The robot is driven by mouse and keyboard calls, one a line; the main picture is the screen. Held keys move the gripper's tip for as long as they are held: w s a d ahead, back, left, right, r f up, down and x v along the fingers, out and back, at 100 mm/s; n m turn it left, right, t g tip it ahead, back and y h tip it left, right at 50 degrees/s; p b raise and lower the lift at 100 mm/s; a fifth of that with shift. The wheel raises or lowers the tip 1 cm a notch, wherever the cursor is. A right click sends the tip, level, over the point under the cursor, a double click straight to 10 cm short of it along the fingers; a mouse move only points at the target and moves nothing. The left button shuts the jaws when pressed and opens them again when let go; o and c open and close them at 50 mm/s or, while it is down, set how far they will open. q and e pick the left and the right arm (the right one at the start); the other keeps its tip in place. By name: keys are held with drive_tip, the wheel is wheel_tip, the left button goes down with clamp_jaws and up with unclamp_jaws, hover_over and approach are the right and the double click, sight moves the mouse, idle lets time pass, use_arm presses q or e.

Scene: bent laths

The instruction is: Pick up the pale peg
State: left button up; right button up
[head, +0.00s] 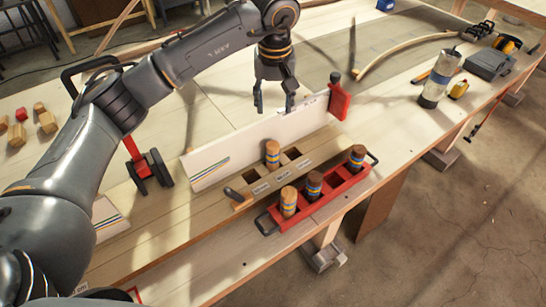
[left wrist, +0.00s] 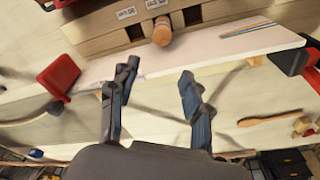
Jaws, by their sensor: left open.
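The palest peg (head: 288,201), light tan with blue and yellow bands, stands upright in the near-left part of the red tray (head: 330,205). A dark brown peg (head: 313,183) and a mid-brown peg (head: 357,157) stand farther along the tray. Another tan-brown banded peg (head: 272,153) stands in a slotted wooden block (head: 300,170); it also shows in the left wrist view (left wrist: 162,32). My left gripper (head: 275,104) is open and empty, above and behind the white board, apart from every peg. Its two fingers show in the left wrist view (left wrist: 158,76). My right gripper is not in view.
A white board (head: 240,145) stands on edge behind the block, with a red clamp (head: 339,98) at its right end and another (head: 140,160) at its left. A canister (head: 438,80) and tools stand at right. Small wooden blocks (head: 47,122) lie at left.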

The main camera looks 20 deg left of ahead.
use_arm(q)
wheel_tip(320, 180, down, 3)
drive_tip(key=b, duration=0.2)
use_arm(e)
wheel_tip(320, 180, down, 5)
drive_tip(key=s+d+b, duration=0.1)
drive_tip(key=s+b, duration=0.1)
use_arm(q)
drive_tip(key=p, duration=0.1)
hover_over(273, 146)
drive_tip(key=f, duration=0.4)
drive_tip(key=shift+s+d+f, duration=0.1)
drive_tip(key=shift+s+d, duration=0.1)
drive_tip(key=f, duration=0.1)
drive_tip(key=f+p, duration=0.1)
drive_tip(key=f, duration=0.3)
drive_tip(key=shift+w+a+f+p, duration=0.15)
drive_tip(key=shift+w+f+p, duration=0.1)
drive_tip(key=shift+w+p, duration=0.1)
drive_tip(key=shift+f, duration=0.45)
wheel_tip(273, 146, down, 4)
drive_tip(key=p, duration=0.3)
drive_tip(key=shift+a+f, duration=0.15)
drive_tip(key=shift+f, duration=0.3)
drive_tip(key=c, duration=1)
drive_tip(key=shift+o, duration=0.2)
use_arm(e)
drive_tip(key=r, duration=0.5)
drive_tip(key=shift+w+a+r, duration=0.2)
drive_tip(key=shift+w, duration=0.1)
